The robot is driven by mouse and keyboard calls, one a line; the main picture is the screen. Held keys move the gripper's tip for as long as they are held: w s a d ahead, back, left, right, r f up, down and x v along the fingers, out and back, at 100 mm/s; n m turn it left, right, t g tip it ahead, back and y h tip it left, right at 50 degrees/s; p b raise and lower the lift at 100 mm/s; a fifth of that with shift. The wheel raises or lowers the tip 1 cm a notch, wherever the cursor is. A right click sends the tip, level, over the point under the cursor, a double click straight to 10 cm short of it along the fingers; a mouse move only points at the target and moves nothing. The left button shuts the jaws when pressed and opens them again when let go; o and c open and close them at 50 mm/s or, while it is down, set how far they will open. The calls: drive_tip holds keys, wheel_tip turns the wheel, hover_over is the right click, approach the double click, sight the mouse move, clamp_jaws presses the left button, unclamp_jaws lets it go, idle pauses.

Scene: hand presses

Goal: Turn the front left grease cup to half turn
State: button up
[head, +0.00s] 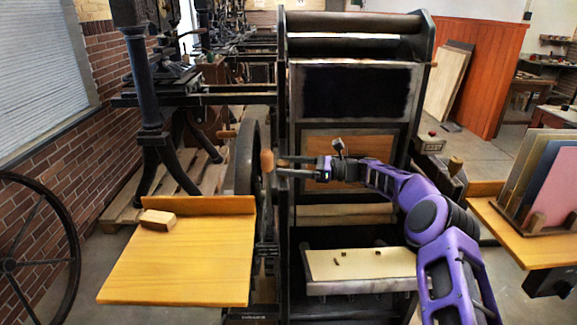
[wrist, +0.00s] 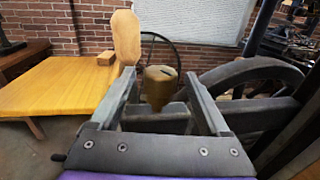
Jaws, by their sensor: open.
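The front left grease cup (wrist: 160,88) is a brass-coloured round cup with a dark mark on its top, seen in the wrist view. It appears between the two fingers of my open gripper (wrist: 160,78), with a gap showing on each side. How deep it sits between them is hard to tell. In the head view my gripper (head: 283,166) reaches left across the front of the dark press (head: 280,90), at its left upright. I cannot make out the left cup clearly there. A similar brass cup (head: 455,165) stands on the press's right side.
A wooden handle (wrist: 126,37) rises just beyond the left finger; it also shows in the head view (head: 267,161). A large dark wheel (wrist: 250,75) is close on the right in the wrist view. A yellow wooden table (head: 180,265) with a small block (head: 158,220) stands left.

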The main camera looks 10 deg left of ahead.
clamp_jaws()
idle(0.4)
